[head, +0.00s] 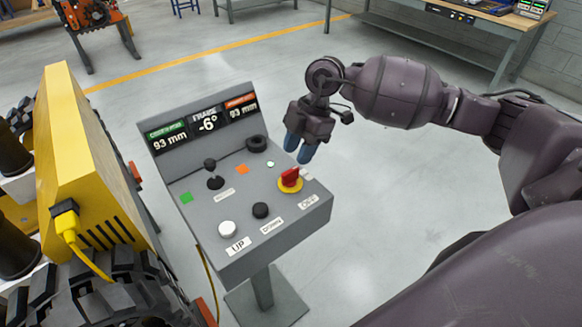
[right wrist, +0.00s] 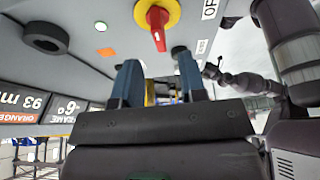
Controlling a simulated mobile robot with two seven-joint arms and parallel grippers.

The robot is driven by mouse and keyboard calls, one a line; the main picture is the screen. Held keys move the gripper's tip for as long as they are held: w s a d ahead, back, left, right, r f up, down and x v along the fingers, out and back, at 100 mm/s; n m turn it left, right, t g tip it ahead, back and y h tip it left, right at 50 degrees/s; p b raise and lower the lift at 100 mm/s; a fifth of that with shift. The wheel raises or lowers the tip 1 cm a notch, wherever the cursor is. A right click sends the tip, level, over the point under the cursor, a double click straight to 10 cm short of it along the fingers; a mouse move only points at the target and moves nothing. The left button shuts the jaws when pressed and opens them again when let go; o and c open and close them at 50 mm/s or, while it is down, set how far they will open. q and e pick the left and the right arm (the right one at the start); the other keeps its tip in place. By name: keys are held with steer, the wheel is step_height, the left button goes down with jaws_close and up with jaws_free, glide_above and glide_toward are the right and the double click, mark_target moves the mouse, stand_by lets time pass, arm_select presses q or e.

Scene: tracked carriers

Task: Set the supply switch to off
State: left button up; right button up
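The supply switch (head: 291,178) is a red rotary handle on a yellow round base, at the right of the grey control panel (head: 215,187). It also shows at the top of the right wrist view (right wrist: 158,25), its handle pointing down toward my fingers. An OFF label (head: 309,202) lies in front of it, and a small label, too small to read, lies beside it. My right gripper (head: 298,148) is open and empty just behind and above the switch, its blue fingers (right wrist: 157,62) apart and not around the handle. My left gripper is out of view.
The panel bears a black joystick (head: 213,175), a white UP button (head: 228,229), a black DOWN button (head: 261,210) and a black ring (head: 257,144). A yellow tracked carrier (head: 85,160) stands close at the left. Floor behind the panel is clear; a workbench (head: 480,28) stands farther back.

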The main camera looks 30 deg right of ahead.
mark_target(291, 170)
steer(key=shift+x, duration=2.55)
jaws_close()
